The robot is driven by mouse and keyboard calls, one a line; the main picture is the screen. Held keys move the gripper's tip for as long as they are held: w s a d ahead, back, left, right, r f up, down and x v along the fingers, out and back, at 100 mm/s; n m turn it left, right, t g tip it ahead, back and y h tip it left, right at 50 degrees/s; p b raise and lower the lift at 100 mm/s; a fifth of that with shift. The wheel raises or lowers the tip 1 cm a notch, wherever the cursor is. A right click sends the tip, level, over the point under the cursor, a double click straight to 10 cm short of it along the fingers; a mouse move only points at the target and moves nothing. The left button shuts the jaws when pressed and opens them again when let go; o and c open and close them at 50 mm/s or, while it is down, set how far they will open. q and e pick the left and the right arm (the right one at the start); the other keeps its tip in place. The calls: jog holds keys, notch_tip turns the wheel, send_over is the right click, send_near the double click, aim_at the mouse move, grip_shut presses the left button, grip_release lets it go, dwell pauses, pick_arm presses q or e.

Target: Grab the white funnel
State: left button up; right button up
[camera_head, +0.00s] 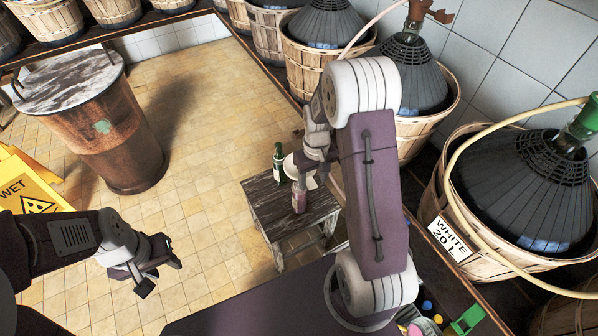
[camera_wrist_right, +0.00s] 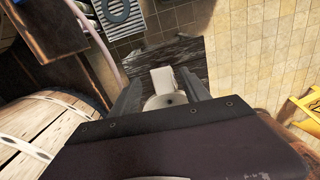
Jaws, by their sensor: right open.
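The white funnel (camera_head: 291,166) shows partly behind my right gripper, at the small dark table. In the right wrist view, a pale round piece with a small hole, which looks like the funnel (camera_wrist_right: 165,102), lies between the fingers. A white block-like shape (camera_wrist_right: 162,77) shows just beyond it. My right gripper (camera_wrist_right: 160,92) is open, with a finger on either side of the funnel; I cannot tell whether they touch it. My left gripper (camera_head: 159,277) is open and empty over the tiled floor, far from the funnel.
A green bottle (camera_head: 278,163) stands on the small table (camera_head: 262,205), close to the funnel. Basketed demijohns, one labelled white 20 L (camera_head: 520,195), line the right side. A barrel (camera_head: 105,125) and a yellow wet-floor sign (camera_head: 25,180) stand left. The middle floor is clear.

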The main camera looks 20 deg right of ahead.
aim_at(312, 186)
jog(key=f, duration=0.2)
jog(key=f+b, duration=0.1)
jog(key=f, duration=0.2)
jog(key=shift+s+a+f, duration=0.2)
jog(key=shift+f, duration=0.1)
jog(key=shift+w+f, duration=0.1)
jog(key=shift+f, duration=0.3)
grip_shut()
